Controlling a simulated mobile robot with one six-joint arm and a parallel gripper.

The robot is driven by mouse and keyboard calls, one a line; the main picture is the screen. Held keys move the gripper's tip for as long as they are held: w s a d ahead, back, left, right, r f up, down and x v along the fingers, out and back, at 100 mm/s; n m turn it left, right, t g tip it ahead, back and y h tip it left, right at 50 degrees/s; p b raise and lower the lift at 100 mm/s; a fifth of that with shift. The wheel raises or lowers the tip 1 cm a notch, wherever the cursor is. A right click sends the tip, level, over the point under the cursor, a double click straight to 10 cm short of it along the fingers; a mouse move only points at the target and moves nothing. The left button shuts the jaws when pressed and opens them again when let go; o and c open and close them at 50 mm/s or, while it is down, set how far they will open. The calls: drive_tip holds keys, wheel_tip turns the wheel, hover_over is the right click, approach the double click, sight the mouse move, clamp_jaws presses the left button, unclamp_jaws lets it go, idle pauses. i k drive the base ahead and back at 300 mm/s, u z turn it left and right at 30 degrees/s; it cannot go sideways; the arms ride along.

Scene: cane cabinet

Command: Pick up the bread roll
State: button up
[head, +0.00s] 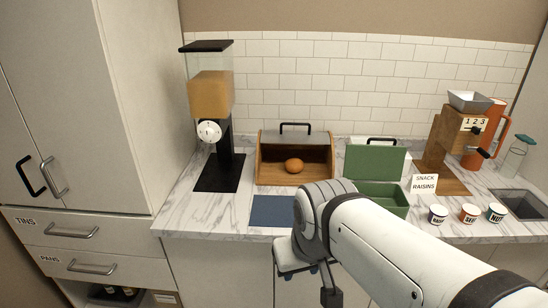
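The bread roll (294,165) is round and orange-brown. It sits inside an open wooden bread box (267,176) with a grey lid raised at the top, against the back of the counter. My gripper (330,294) points down at the bottom centre of the head view, in front of the counter and well away from the roll. My own arm hides much of it, so I cannot make out its fingers or whether they are open.
A dispenser (208,88) stands left of the bread box. A blue mat (271,211) lies in front. An open green box (383,189) stands to the right, with a snack sign (424,184), small labelled cups (469,214), a grinder (447,138) and orange jug (500,128) beyond.

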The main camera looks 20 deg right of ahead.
sight(293, 166)
drive_tip(key=i, duration=0.95)
